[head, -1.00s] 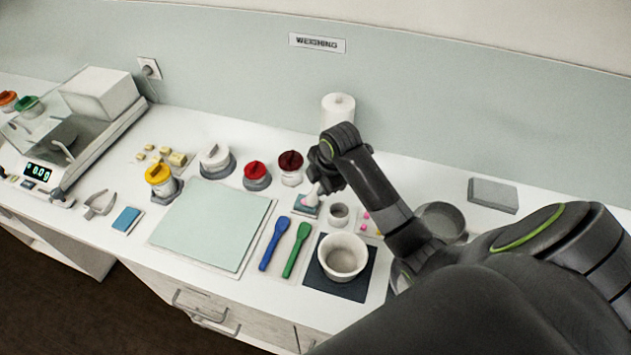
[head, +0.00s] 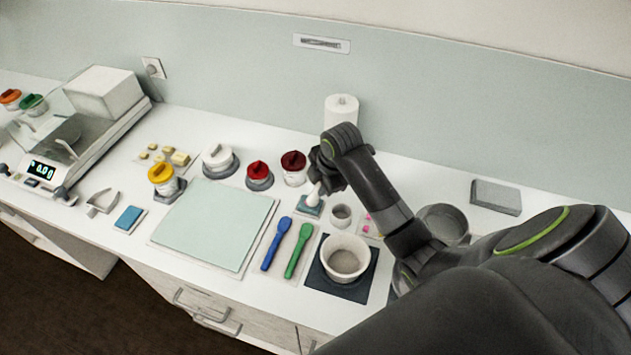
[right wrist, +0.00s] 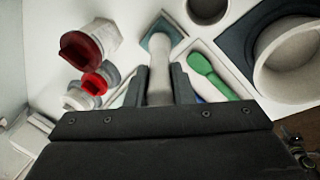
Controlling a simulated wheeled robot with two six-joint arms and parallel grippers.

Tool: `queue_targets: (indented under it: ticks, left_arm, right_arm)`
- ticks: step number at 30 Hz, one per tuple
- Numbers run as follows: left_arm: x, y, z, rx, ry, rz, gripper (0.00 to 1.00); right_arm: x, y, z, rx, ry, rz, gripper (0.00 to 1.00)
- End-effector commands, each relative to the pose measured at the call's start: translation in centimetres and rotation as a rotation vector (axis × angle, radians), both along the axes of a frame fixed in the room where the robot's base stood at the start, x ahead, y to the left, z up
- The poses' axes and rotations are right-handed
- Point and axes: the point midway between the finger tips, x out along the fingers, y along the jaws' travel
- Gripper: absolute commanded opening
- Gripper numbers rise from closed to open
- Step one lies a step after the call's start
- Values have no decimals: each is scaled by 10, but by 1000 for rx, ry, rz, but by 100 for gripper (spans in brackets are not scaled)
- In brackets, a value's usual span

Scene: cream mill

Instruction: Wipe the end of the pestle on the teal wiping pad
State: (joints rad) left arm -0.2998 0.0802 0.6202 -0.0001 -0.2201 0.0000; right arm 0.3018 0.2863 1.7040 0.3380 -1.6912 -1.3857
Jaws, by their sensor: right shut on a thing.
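The white pestle (head: 314,193) is held in my right gripper (head: 325,176), which is shut on it. In the right wrist view the pestle (right wrist: 160,85) stands between the two fingers (right wrist: 162,88), and its far end reaches down to the teal wiping pad (right wrist: 155,41). In the head view the teal pad (head: 303,207) lies under the pestle's lower end. The end appears at the pad, but I cannot tell whether it presses on it. The white mortar (head: 345,249) stands on a dark mat (head: 368,284) in front. My left gripper is not in view.
A small grey cup (head: 341,216) stands right of the pad. Dark red (head: 293,166) and red-lidded (head: 258,173) jars stand left of it. Blue (head: 276,244) and green (head: 298,250) spatulas lie in front. A paper roll (head: 341,113) stands behind. The pale green mat (head: 215,225) is clear.

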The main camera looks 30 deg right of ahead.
Motion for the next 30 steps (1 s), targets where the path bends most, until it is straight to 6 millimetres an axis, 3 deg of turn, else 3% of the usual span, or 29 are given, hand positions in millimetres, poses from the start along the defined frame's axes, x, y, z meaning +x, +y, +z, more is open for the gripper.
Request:
queue_targets:
  ticks: [7, 21, 30]
  left_arm:
    - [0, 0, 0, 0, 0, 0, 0]
    - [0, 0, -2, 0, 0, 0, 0]
    - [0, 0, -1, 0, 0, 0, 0]
  right_arm:
    - [-2, -2, 0, 0, 0, 0, 0]
    - [15, 13, 0, 1, -1, 1, 0]
    - [6, 5, 0, -1, 0, 0, 0]
